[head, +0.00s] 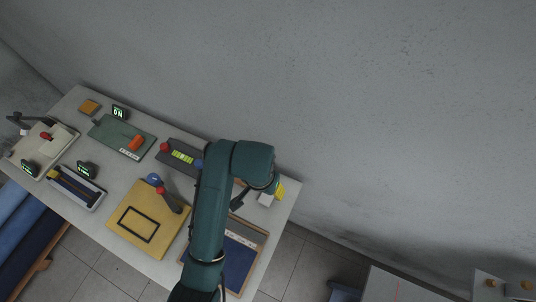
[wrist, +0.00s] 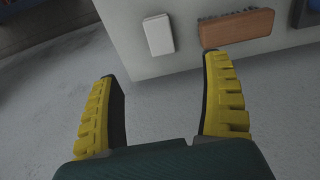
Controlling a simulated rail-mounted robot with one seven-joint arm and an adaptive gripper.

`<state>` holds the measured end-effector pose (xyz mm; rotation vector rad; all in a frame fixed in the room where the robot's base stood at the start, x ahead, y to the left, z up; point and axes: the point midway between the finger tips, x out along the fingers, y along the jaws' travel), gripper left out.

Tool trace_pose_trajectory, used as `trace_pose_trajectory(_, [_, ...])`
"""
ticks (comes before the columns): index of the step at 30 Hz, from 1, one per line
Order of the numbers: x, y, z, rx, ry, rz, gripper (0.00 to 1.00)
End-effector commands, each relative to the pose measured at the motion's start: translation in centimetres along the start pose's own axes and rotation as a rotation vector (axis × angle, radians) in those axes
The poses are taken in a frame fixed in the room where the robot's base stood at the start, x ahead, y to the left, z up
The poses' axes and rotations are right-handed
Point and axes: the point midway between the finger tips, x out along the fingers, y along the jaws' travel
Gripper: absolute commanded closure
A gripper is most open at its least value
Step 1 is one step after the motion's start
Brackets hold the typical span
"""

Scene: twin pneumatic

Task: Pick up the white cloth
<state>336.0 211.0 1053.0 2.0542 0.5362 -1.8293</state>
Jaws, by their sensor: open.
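The white cloth (wrist: 157,35) shows in the wrist view as a small flat white rectangle near the table's edge. It looks like the small white piece (head: 265,199) near the table's right end in the head view. My gripper (wrist: 162,68) is open and empty, its two yellow fingers wide apart. In the wrist view the cloth is beyond the fingertips, towards the left finger, and apart from both. In the head view a yellow part of my gripper (head: 279,190) shows just right of the white piece, by the table's edge.
A brown brush (wrist: 237,28) with dark bristles lies right of the cloth in the wrist view. The table (head: 112,189) holds a yellow board (head: 172,233), a blue panel (head: 232,262) and several devices with red knobs. A grey wall (head: 350,100) stands behind.

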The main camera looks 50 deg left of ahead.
Motion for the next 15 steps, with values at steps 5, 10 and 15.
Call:
trace_pose_trajectory(5, [4.2, 0.1, 0.0, 0.002, -0.003, 0.0, 0.2])
trace_pose_trajectory(10, [8.1, 0.1, -0.1, 0.003, 0.0, 0.0, 0.2])
trace_pose_trajectory(15, [10.1, 0.1, -0.2, 0.003, 0.004, -0.001, 0.2])
